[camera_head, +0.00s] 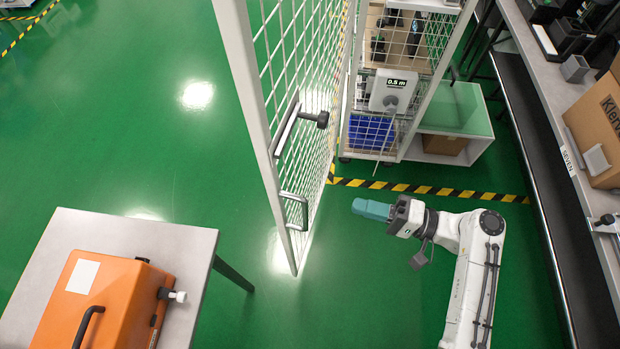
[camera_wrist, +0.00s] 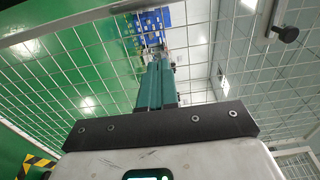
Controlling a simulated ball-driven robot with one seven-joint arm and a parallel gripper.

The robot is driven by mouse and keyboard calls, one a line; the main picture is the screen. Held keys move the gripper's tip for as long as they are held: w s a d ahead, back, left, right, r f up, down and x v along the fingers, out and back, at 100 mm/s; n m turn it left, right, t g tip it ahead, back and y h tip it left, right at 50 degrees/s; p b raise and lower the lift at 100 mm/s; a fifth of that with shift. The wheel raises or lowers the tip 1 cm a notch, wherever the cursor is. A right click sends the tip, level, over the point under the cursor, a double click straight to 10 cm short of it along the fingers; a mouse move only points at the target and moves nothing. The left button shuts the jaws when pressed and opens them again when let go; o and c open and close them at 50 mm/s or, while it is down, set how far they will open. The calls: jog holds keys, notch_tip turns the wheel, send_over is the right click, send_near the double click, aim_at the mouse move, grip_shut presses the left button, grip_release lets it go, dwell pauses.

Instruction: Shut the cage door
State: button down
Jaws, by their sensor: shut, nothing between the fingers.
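The cage door (camera_head: 309,90) is a white-framed wire mesh panel standing open, swung out toward me from the cage (camera_head: 412,125). It carries a dark grab handle (camera_head: 296,207) low near its free edge and a latch with a black knob (camera_head: 322,119) higher up. My gripper (camera_head: 355,207) is shut and empty, to the right of the door, pointing left toward the mesh with a gap visible in the head view. In the wrist view, the teal fingers (camera_wrist: 156,85) point at the mesh (camera_wrist: 80,60), and a black knob (camera_wrist: 286,33) shows at the upper right.
A table (camera_head: 206,250) with an orange case (camera_head: 110,300) stands at the lower left. A workbench (camera_head: 530,50) with a cardboard box (camera_head: 598,130) runs along the right. Yellow-black tape (camera_head: 430,190) marks the floor before the cage. Green floor is clear left of the door.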

aim_at(290, 188)
jog(key=p+x, duration=0.2)
jog(key=x, duration=0.9)
jog(key=shift+a+r+p, duration=0.1)
jog(key=shift+a+p, duration=0.3)
jog(key=shift+w+a, duration=0.15)
jog(key=shift+a, duration=0.5)
